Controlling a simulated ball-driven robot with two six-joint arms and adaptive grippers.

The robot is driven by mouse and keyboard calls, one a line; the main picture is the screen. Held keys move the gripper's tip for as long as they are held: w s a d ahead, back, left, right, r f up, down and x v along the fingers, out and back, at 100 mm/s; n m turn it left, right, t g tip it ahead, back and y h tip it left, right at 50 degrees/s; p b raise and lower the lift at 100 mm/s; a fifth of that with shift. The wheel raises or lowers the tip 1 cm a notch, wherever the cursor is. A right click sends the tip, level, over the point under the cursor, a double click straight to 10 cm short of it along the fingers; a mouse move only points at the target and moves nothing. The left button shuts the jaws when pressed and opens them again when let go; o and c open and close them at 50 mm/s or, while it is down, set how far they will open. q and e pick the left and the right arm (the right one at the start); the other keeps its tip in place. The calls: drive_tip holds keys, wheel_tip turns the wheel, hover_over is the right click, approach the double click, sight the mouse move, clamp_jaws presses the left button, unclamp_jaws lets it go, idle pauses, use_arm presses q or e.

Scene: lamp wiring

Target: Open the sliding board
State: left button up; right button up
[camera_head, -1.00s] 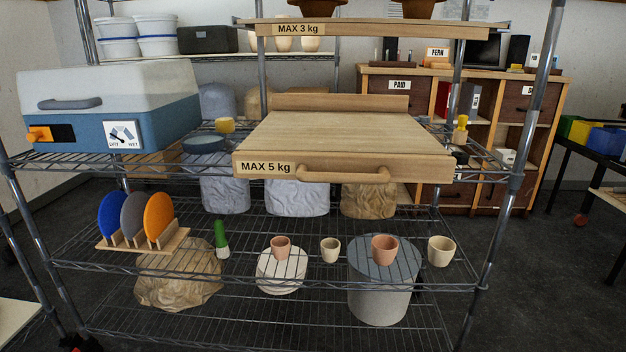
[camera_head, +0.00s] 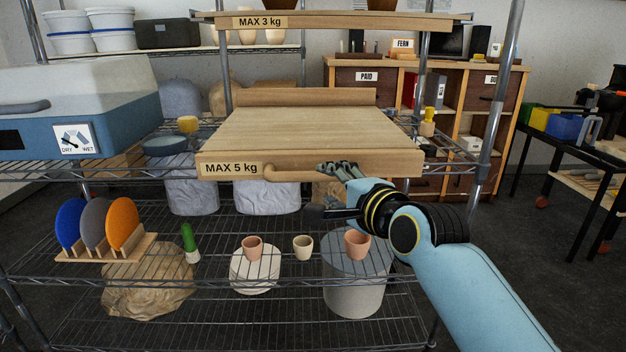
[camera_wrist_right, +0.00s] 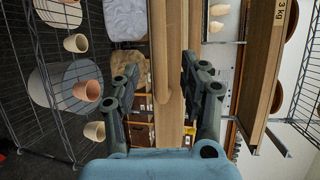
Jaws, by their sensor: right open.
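The sliding board (camera_head: 310,127) is a light wooden board marked "MAX 5 kg" on the middle shelf level. Its front edge carries a wooden bar handle (camera_head: 292,174). My right gripper (camera_head: 326,191) is at the right end of the handle, one finger at handle height and the other below it. In the right wrist view the open fingers (camera_wrist_right: 163,92) lie on either side of the handle (camera_wrist_right: 158,55) and the board's front edge. I cannot tell whether they touch. The handle's right end is partly hidden by the gripper. My left gripper is not in view.
A "MAX 3 kg" board (camera_head: 345,20) is above. A blue case (camera_head: 85,125) stands at left. Small pots (camera_head: 303,247), a cactus (camera_head: 189,243) and a disc rack (camera_head: 105,247) are below. A shelf post (camera_head: 492,120) stands right of the board.

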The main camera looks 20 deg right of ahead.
sight(316, 178)
drive_tip(key=b+x, duration=0.1)
drive_tip(key=x, duration=0.7)
drive_tip(key=shift+w+f+b, duration=0.1)
drive_tip(key=shift+w+b, duration=0.2)
drive_tip(key=shift+b, duration=0.05)
clamp_jaws()
